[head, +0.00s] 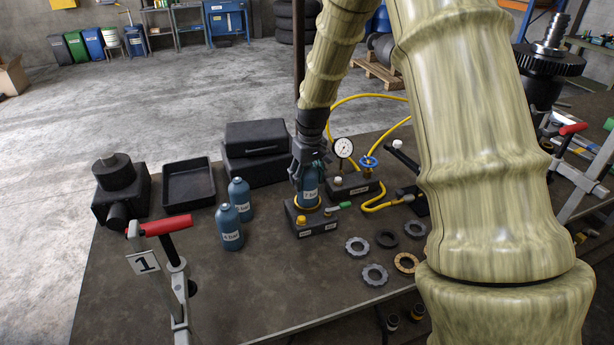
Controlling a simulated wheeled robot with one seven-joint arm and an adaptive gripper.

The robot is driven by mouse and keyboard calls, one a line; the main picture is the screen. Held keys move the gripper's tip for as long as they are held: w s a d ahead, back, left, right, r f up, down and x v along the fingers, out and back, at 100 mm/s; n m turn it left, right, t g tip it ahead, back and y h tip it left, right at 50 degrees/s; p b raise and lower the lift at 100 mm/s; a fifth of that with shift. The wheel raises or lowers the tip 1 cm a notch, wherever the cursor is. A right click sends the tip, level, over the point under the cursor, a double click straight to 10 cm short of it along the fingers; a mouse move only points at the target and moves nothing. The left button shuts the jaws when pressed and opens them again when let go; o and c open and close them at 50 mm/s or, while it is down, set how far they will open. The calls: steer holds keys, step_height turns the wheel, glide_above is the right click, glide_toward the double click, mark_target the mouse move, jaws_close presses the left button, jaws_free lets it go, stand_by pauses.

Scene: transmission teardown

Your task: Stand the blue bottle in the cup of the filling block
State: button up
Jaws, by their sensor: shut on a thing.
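My gripper (308,158) is shut on the upper part of a blue bottle (309,186) with a white label. The bottle is upright at the filling block (316,229), a dark block with a yellow-rimmed cup (305,207). The bottle's lower end meets the cup's rim in the picture; I cannot tell whether it rests on the cup's floor. My fingers hide the bottle's top.
Two more blue bottles (240,197) (229,228) stand left of the block. A gauge (344,148) with a blue valve and yellow hose stands behind right. Several rings and gears (374,275) lie right. A black tray (189,184) and a red-handled clamp (165,226) are left.

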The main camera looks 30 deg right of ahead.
steer(key=o, duration=1.7)
steer(key=shift+f, duration=0.1)
steer(key=shift+s+r+b, duration=0.25)
steer(key=shift+r+b, duration=0.35)
steer(key=shift+r, duration=1.45)
steer(key=shift+s+r+b, duration=0.25)
steer(key=shift+r+b, duration=0.35)
steer(key=shift+r, duration=1.4)
steer(key=shift+s+r+b, duration=0.25)
steer(key=shift+r+b, duration=0.35)
steer(key=shift+r, duration=1.45)
